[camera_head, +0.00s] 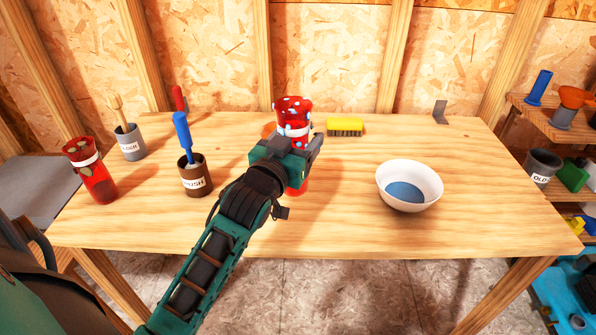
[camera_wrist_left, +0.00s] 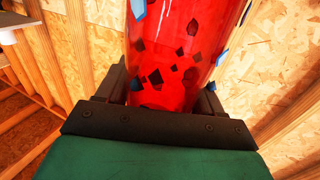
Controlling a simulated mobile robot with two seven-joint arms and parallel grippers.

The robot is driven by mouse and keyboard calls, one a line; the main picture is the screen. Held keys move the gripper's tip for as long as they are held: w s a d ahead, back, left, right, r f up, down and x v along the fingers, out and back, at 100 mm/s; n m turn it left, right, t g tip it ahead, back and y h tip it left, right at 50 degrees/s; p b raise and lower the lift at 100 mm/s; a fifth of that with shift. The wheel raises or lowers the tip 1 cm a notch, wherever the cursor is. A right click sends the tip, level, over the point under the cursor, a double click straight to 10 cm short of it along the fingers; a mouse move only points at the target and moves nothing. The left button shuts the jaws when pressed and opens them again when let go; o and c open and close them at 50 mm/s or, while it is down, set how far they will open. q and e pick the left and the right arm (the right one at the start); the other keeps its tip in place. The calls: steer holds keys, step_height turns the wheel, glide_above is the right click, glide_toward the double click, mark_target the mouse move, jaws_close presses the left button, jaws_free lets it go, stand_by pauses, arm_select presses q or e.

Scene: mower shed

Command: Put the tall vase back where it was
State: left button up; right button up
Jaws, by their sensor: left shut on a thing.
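A red vase with pale blue and dark spots (camera_head: 293,106) is upright over the middle of the table (camera_head: 340,222). My left gripper (camera_head: 291,146) is shut around its middle. Its lower part shows red below the jaws; I cannot tell whether its base touches the table. In the left wrist view the vase (camera_wrist_left: 178,45) rises between the jaws (camera_wrist_left: 165,98). A second red vase with a white band and dark spots (camera_head: 97,183) stands at the table's left, slightly tilted in the picture. My right gripper is not in view.
A brown labelled pot (camera_head: 195,178) with a blue-handled tool and a grey pot (camera_head: 130,145) with a wooden fork stand left. A yellow brush (camera_head: 345,125) lies behind right; a white bowl (camera_head: 382,186) sits right. An orange patch (camera_head: 268,130) shows behind the gripper. The front middle is clear.

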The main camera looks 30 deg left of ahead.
arm_select(q)
step_height(320, 180, down, 5)
steer(key=shift+f+b, duration=0.2)
steer(key=shift+b, duration=0.4)
steer(key=shift+f, duration=0.55)
steer(key=o, duration=1.3)
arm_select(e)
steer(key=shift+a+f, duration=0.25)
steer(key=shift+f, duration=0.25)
